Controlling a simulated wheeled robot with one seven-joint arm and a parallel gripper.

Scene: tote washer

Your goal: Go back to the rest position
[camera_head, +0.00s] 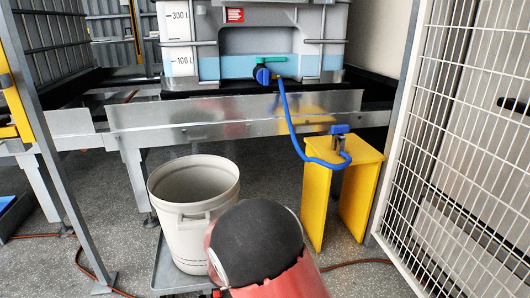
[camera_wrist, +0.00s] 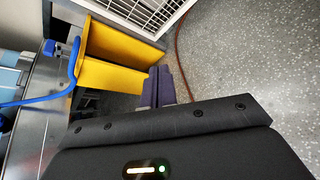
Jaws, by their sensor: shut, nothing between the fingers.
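My gripper (camera_wrist: 160,72) shows in the wrist view as two dark purplish fingers, closed together and empty. It points over the speckled floor, beside the yellow stand (camera_wrist: 112,62) in that picture. In the head view, part of my arm fills the bottom centre, in front of the white bin, and my gripper is hidden. The yellow stand (camera_head: 357,180) is right of my arm there, with the end of a blue hose (camera_head: 291,120) on its top.
A white bin (camera_head: 178,225) stands on a grey base left of my arm. Behind is a tank (camera_head: 240,68) with a green-handled valve (camera_head: 262,70) on a metal frame (camera_head: 235,115). A white mesh gate (camera_head: 465,130) stands at right. An orange cable (camera_head: 355,263) crosses the floor.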

